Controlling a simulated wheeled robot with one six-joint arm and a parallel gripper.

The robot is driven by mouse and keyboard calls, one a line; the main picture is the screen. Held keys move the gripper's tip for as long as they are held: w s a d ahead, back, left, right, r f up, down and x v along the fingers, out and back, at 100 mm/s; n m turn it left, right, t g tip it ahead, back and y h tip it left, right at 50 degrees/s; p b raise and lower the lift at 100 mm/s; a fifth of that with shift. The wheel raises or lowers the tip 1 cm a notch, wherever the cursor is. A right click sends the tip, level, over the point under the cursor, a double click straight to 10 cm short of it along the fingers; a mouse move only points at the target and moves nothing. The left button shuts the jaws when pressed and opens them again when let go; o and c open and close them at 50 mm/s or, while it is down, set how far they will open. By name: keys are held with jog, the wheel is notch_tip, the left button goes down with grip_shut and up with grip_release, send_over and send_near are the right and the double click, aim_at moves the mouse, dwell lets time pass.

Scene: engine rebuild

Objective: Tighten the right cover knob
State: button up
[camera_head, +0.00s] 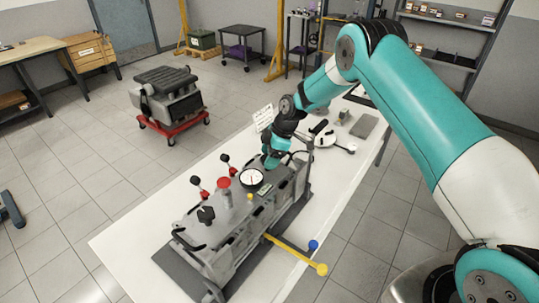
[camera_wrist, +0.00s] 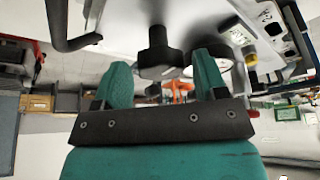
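The grey engine unit (camera_head: 237,232) sits on a dark base on the white table. On its top, a black cover knob (camera_head: 206,214) stands at the left end. The right end of its top is partly hidden by my gripper (camera_head: 273,158), which points down there. In the wrist view, a black knob (camera_wrist: 159,50) on a stem shows between and beyond the teal fingers of my gripper (camera_wrist: 163,66). The fingers are open with a gap on both sides of the knob. I cannot tell how deep the knob sits between them.
A round dial gauge (camera_head: 251,178) and a red-capped post (camera_head: 223,186) stand on the unit close to my gripper. Red-and-black levers (camera_head: 199,187) rise along the far side. A yellow-handled bar (camera_head: 298,254) and a blue ball (camera_head: 313,245) stick out in front. The table's left corner is bare.

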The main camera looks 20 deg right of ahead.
jog(key=c, duration=0.7)
